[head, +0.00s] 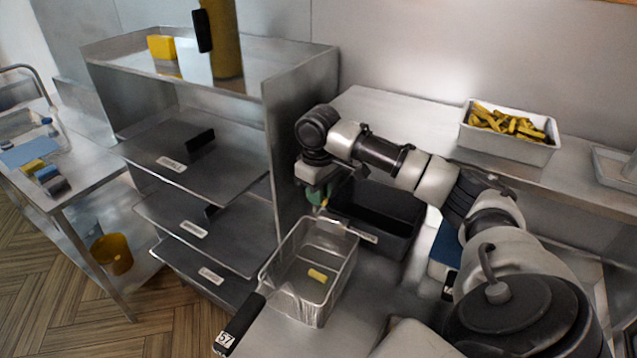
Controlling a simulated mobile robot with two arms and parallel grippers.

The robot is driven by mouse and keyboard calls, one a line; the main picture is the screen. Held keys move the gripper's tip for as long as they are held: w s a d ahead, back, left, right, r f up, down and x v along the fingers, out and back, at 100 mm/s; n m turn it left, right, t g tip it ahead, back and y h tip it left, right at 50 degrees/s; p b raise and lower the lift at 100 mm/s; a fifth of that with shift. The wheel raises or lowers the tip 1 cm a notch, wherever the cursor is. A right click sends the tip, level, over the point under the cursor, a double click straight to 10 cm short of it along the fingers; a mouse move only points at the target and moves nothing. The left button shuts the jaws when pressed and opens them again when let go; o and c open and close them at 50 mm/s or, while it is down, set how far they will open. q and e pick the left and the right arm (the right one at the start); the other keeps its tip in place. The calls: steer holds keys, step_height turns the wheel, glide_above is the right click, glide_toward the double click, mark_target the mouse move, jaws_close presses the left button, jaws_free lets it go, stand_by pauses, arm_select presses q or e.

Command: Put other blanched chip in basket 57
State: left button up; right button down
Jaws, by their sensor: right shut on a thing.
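Basket 57 (341,290) is a wire basket on the steel counter, its black handle marked 57 pointing to the lower left. One yellow chip (318,275) lies on its floor. My right gripper (322,203) reaches in from the right and points down above the far rim of the basket. It is shut on a small yellowish chip, of which little shows between the green fingers. More chips (508,122) are piled in a white tub (505,146) on the back shelf. My left gripper is not in view.
A black bin (395,242) stands just behind the basket. A steel rack (292,150) with labelled shelves rises close on the left of my right gripper. A side table (85,185) with small items stands at the far left.

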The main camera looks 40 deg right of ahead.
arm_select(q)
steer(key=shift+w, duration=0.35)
arm_select(e)
steer(key=shift+s+f, duration=0.1)
steer(key=shift+f, duration=0.05)
steer(key=c, duration=1)
jaws_free()
steer(key=shift+c, duration=0.2)
